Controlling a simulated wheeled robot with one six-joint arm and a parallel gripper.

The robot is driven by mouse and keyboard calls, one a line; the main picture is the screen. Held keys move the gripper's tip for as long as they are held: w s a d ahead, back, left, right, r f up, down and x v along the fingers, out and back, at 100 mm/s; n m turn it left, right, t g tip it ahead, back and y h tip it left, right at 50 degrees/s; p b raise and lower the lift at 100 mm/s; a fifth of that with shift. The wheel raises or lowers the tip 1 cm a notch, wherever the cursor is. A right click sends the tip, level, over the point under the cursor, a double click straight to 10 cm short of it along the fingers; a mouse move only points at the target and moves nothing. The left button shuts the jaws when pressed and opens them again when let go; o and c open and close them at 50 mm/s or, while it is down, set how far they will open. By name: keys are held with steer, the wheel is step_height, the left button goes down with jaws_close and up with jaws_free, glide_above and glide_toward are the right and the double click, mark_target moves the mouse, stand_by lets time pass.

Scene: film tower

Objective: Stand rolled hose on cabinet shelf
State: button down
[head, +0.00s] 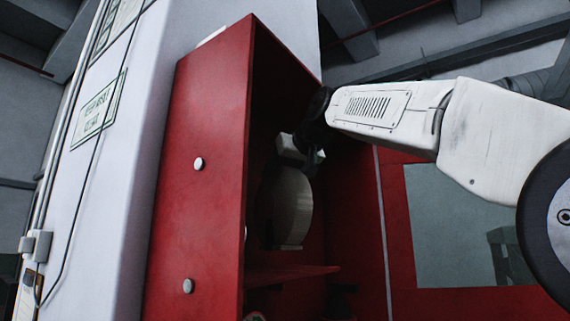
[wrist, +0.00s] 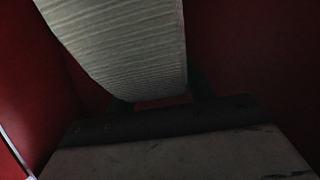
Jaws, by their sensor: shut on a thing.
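The rolled hose (head: 290,205) is a pale, ribbed disc, upright on its edge inside the open red cabinet (head: 205,175). My gripper (head: 302,158) reaches into the cabinet from the right and is shut on the top of the hose. In the wrist view the hose (wrist: 125,45) fills the upper middle, with the dark fingers of my gripper (wrist: 160,97) at its near end. The cabinet shelf (head: 290,273) lies below the hose. The hose's lower edge appears a little above it, but dim light leaves contact unclear.
The cabinet's left side wall stands close to the hose. The red door with a grey window (head: 455,225) is open on the right, behind my arm. Dark items, too dim to name, sit below the shelf. A white wall (head: 110,160) stands at left.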

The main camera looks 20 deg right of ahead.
steer(key=shift+w+d+r, duration=0.1)
steer(key=shift+w+d, duration=0.05)
steer(key=shift+w, duration=0.75)
steer(key=shift+w+f, duration=0.15)
steer(key=shift+f, duration=1.65)
steer(key=c, duration=0.6)
jaws_free()
steer(key=shift+f, duration=0.2)
steer(key=shift+r, duration=0.1)
steer(key=v, duration=1.2)
